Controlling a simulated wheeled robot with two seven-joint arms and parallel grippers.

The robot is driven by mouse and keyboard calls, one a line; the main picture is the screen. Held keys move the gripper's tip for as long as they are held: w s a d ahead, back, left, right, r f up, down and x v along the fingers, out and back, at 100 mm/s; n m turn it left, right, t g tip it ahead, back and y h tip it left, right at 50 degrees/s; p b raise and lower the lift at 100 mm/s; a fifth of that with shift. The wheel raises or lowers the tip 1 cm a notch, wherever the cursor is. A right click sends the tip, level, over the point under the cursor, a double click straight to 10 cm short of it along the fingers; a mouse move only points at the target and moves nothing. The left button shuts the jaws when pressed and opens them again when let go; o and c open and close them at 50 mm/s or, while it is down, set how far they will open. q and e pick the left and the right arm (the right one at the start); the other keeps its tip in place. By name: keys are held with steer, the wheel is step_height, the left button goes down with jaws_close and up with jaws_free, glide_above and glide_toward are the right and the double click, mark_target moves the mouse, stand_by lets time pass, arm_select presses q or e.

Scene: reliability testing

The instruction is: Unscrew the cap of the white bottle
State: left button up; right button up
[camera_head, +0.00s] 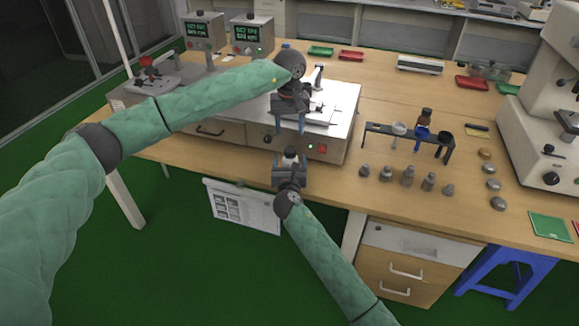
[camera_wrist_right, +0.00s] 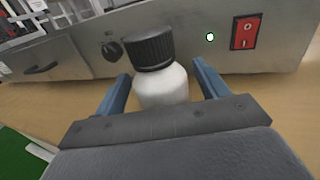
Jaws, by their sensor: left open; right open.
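The white bottle (camera_wrist_right: 165,88) with its ribbed black cap (camera_wrist_right: 151,48) stands in front of a metal machine, seen in the right wrist view. In the head view the bottle (camera_head: 290,160) is small and partly hidden by my grippers. My right gripper (camera_head: 290,168) is open, low at the table's front edge, with its blue fingers on both sides of the bottle; a gap shows beside the bottle in the wrist view. My left gripper (camera_head: 289,130) is open, pointing down above the bottle. Whether its fingertips touch the cap cannot be told.
The metal machine (camera_head: 335,140) with a red switch (camera_wrist_right: 245,32) stands right behind the bottle. Several grey weights (camera_head: 407,176) and a black rack (camera_head: 410,135) stand to the right. A hanging paper (camera_head: 243,207) and a drawer cabinet (camera_head: 408,262) are below the table.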

steer(key=shift+w, duration=0.4)
arm_select(q)
steer(key=shift+s+d+r, duration=0.1)
steer(key=shift+s+r, duration=0.05)
arm_select(e)
steer(key=shift+w+d+r, duration=0.1)
steer(key=shift+w+r, duration=0.05)
steer(key=shift+w, duration=0.05)
steer(key=shift+w, duration=0.1)
